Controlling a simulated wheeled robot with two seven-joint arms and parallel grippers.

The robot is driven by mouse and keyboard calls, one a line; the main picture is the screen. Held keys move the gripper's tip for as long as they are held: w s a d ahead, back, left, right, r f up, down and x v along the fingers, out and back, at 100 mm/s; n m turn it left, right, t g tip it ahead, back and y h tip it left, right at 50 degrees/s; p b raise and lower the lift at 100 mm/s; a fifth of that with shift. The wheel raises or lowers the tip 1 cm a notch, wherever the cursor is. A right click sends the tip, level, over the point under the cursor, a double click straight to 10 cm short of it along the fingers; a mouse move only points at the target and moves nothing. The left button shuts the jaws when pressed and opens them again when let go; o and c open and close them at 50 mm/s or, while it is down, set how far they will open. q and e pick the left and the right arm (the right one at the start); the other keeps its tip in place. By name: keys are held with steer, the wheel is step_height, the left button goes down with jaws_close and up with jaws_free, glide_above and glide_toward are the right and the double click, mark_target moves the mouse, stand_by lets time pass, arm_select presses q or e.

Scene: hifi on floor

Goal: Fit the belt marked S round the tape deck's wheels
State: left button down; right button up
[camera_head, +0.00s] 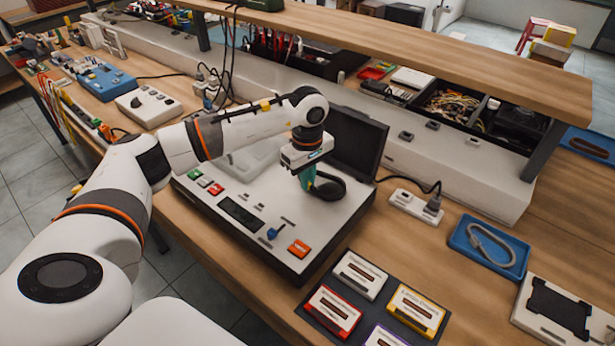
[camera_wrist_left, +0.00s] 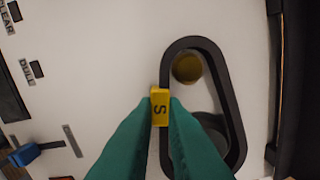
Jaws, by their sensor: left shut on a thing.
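The tape deck (camera_head: 300,220) is a white-topped unit on the bench with buttons, a slider and a raised dark lid (camera_head: 357,138). My left gripper (camera_head: 308,186) is over its right part, shut on the yellow tag marked S (camera_wrist_left: 159,108) of the black belt (camera_head: 332,190). In the left wrist view the belt (camera_wrist_left: 231,98) is a long loop. A brass-coloured wheel (camera_wrist_left: 187,68) shows inside its upper end and a dark round wheel (camera_wrist_left: 208,128) inside its lower end, partly hidden by the green fingers. I cannot tell whether the belt touches the wheels. My right gripper is out of view.
A dark mat with several cassettes (camera_head: 333,311) lies in front of the deck. A white power strip (camera_head: 413,205) and a blue tray with a grey cable (camera_head: 490,247) are to the right. A wooden shelf (camera_head: 430,65) overhangs behind. A blue slider knob (camera_wrist_left: 24,155) stands on the deck.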

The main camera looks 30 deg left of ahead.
arm_select(q)
steer(key=shift+f+b, duration=0.3)
steer(key=shift+f, duration=0.15)
stand_by(0.3)
steer(key=c, duration=1.4)
jaws_free()
steer(key=shift+r, duration=0.1)
step_height(320, 180, up, 18)
steer(key=p, duration=0.3)
stand_by(0.5)
